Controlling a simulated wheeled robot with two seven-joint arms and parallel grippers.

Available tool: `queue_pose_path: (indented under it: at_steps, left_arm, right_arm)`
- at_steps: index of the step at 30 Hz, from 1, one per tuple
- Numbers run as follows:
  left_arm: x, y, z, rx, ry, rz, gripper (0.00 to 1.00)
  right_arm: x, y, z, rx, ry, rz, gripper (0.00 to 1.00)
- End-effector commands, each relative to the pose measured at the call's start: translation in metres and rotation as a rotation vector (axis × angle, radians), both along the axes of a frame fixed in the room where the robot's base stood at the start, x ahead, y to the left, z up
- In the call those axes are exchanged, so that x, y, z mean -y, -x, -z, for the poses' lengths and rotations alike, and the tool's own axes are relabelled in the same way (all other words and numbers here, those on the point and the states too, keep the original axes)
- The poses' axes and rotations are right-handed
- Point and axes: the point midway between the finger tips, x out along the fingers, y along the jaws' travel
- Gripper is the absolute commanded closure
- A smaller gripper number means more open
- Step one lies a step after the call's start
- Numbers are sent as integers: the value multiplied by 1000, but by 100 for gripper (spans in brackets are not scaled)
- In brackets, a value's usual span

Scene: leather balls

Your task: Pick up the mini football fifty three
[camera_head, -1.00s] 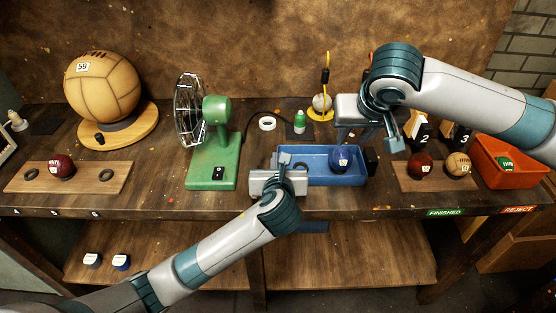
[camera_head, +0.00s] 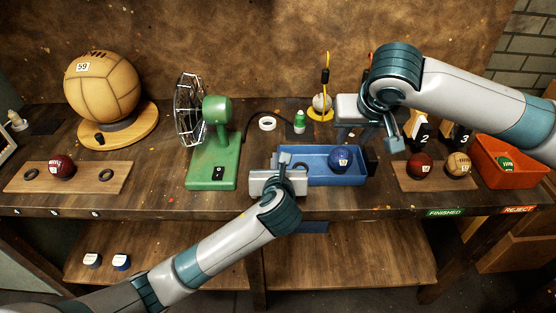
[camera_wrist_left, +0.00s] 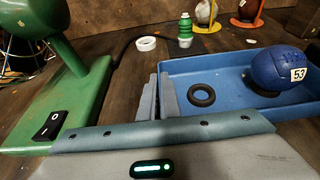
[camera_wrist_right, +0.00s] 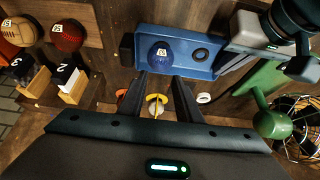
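The blue ball labelled 53 (camera_head: 341,158) sits in the right part of a blue tray (camera_head: 318,180). Its white 53 label faces the left wrist view (camera_wrist_left: 283,68), and it also shows in the right wrist view (camera_wrist_right: 161,54). My left gripper (camera_head: 284,158) is at the tray's left end, apart from the ball. Its fingers (camera_wrist_left: 160,85) look shut with nothing between them. My right gripper (camera_head: 358,132) hangs behind the tray and ball, touching neither. Its fingers (camera_wrist_right: 160,90) are apart and empty.
A dark ring (camera_wrist_left: 201,95) lies in the tray. A green fan (camera_head: 215,160) stands left of the tray. A board with two balls (camera_head: 435,185) and an orange bin (camera_head: 508,180) are at right. A bottle (camera_head: 299,122) and yellow stand (camera_head: 320,114) are behind.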

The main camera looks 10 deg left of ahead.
Motion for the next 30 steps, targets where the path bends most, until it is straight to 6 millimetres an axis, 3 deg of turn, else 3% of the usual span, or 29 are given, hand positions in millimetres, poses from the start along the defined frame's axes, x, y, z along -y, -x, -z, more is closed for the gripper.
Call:
queue_pose_path:
  at_steps: [5, 9, 20, 30]
  left_arm:
    - [0, 0, 0, -1, 0, 0, 100]
    - [0, 0, 0, -1, 0, 0, 100]
    - [0, 0, 0, -1, 0, 0, 100]
    - [0, 0, 0, -1, 0, 0, 100]
  right_arm:
    - [0, 0, 0, 0, 0, 0, 69]
    - [0, 0, 0, -1, 2, -4, 42]
    - [-1, -6, -1, -16, 104, -159, 42]
    - [-4, -15, -5, -66, 311, -538, 42]
